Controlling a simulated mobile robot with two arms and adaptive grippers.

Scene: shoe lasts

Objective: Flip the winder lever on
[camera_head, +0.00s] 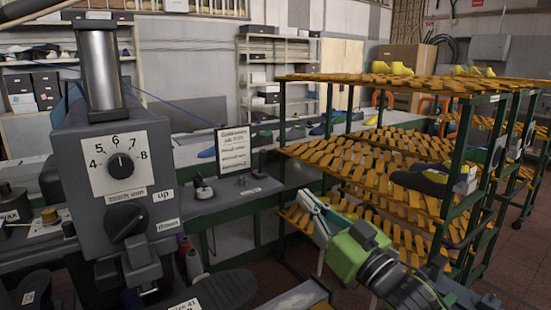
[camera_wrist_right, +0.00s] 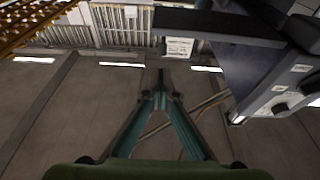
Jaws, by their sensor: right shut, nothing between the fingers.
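A dark grey machine (camera_head: 92,165) stands at the left in the head view. It has a numbered dial (camera_head: 121,165) and a black rotary knob (camera_head: 126,223) between small labels. I cannot tell which part is the winder lever. The machine also seems to show in the wrist view (camera_wrist_right: 240,60) at the upper right, with labels and dark knobs. My right gripper (camera_head: 306,199), with a green body, is to the right of the machine and apart from it. Its fingers meet at the tips in the wrist view (camera_wrist_right: 160,88), with nothing between them. My left gripper is not in view.
An orange-slatted rack (camera_head: 370,157) with green posts and shoe lasts stands behind my right gripper. A long bench (camera_head: 240,194) with a white notice (camera_head: 233,148) runs behind the machine. Open space lies between the machine and my right gripper.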

